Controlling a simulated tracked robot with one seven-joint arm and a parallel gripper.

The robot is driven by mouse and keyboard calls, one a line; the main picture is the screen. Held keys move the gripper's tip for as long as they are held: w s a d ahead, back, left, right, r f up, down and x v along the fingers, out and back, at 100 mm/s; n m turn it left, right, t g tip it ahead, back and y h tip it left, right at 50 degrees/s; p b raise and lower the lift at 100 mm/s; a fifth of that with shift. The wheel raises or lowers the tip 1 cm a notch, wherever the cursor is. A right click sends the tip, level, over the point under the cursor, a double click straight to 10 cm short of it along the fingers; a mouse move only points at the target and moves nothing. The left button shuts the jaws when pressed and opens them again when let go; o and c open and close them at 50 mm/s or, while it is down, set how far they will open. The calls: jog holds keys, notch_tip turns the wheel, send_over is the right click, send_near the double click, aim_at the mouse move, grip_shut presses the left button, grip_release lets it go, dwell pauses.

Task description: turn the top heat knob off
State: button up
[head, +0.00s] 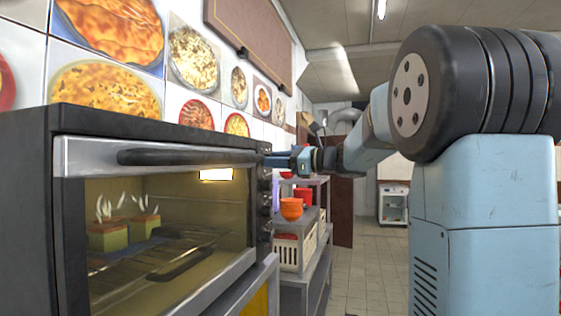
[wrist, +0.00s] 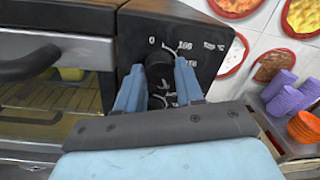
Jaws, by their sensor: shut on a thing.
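The top heat knob (wrist: 159,71) is a dark round knob high on the oven's black control panel (wrist: 205,52). Marks "0" and "100" and a "°C" label show around it in the wrist view. My gripper (wrist: 158,84) is shut on this knob, one blue finger on each side. In the head view my gripper (head: 282,161) reaches the upper part of the panel from the right. The fingers partly hide the knob there. The oven (head: 150,142) has its door shut, with a lit inside and steaming food behind the glass. The knob's exact setting cannot be read.
Lower knobs (head: 266,205) sit below on the same panel. The oven's long door handle (head: 185,157) juts out at the left. A grey shelf (head: 303,276) with orange bowls (head: 291,208) stands behind the oven. Floor is clear farther back.

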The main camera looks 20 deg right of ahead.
jog(key=shift+w+a+f+n+g+y, duration=0.1)
jog(key=shift+n+g+y, duration=0.15)
jog(key=shift+n, duration=4.9)
jog(key=shift+f+n+g+y, duration=0.15)
jog(key=shift+n+g, duration=0.2)
jog(key=shift+n, duration=4.75)
jog(key=shift+w+a+n+g+y, duration=0.1)
jog(key=shift+n+g+y, duration=0.15)
jog(key=shift+n, duration=4.9)
jog(key=o, duration=1.1)
jog(key=shift+c, duration=0.2)
jog(key=shift+d, duration=0.1)
jog(key=shift+r, duration=0.1)
